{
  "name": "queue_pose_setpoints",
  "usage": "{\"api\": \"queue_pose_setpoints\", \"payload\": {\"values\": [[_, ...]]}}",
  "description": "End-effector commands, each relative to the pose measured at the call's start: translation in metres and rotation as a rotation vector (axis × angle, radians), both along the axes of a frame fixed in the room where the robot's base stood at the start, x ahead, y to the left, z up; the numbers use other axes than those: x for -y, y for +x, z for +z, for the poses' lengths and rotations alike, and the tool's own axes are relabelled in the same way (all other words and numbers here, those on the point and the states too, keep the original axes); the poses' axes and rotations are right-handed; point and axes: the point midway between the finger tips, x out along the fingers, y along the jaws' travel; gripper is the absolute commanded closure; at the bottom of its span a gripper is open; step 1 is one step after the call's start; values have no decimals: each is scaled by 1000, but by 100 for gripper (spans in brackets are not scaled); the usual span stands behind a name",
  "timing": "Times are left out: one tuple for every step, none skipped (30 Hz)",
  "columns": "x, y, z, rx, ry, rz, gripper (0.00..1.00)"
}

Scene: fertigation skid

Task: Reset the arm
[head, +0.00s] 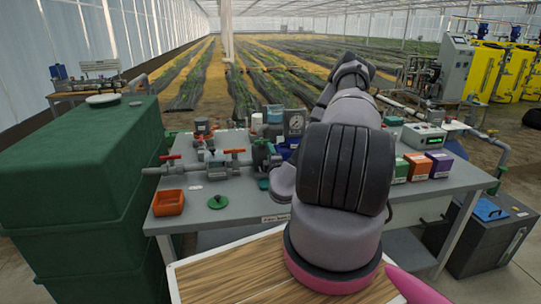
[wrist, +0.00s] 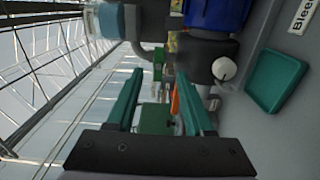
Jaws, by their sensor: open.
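My gripper (wrist: 158,105) shows in the wrist view with its two green fingers apart and nothing between them. In the head view my arm reaches forward over the grey workbench (head: 232,226), and its links hide the gripper there. The wrist view is turned on its side. Beyond the fingers it shows an orange part and a green block, both small and unclear. A green tray (wrist: 277,80) and a blue container (wrist: 216,14) lie to the right of and above the fingers, apart from them.
A large green tank (head: 85,165) stands left of the bench. Grey piping with orange-handled valves (head: 208,165), an orange bin (head: 168,203) and a green disc (head: 217,202) are on the bench's left. Small coloured boxes (head: 418,166) and an instrument (head: 424,136) stand on the right.

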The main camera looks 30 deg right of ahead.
Motion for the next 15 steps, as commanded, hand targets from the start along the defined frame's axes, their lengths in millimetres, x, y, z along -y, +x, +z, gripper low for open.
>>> {"api": "queue_pose_setpoints", "payload": {"values": [[-2, -4, 0, -2, 2, 1, 48], [-2, -6, 0, -1, 2, 1, 48], [-2, -7, 0, -1, 1, 0, 48], [-2, -8, 0, -1, 0, 0, 48], [-2, -8, 0, -1, 0, 0, 48], [-3, -9, 0, -1, 1, 0, 48], [-2, -9, 0, -1, 1, 0, 48], [-2, -9, 0, -1, 1, 0, 48], [-2, -9, 0, -1, 1, 0, 48], [-2, -9, 0, -1, 1, 0, 48], [-2, -8, 0, -1, 1, 0, 48], [-2, -8, 0, -1, 1, 0, 48], [-2, -8, 0, -1, 1, 0, 48], [-2, -8, 0, -1, 1, 0, 48], [-2, -8, 0, -1, 1, 0, 48]]}}
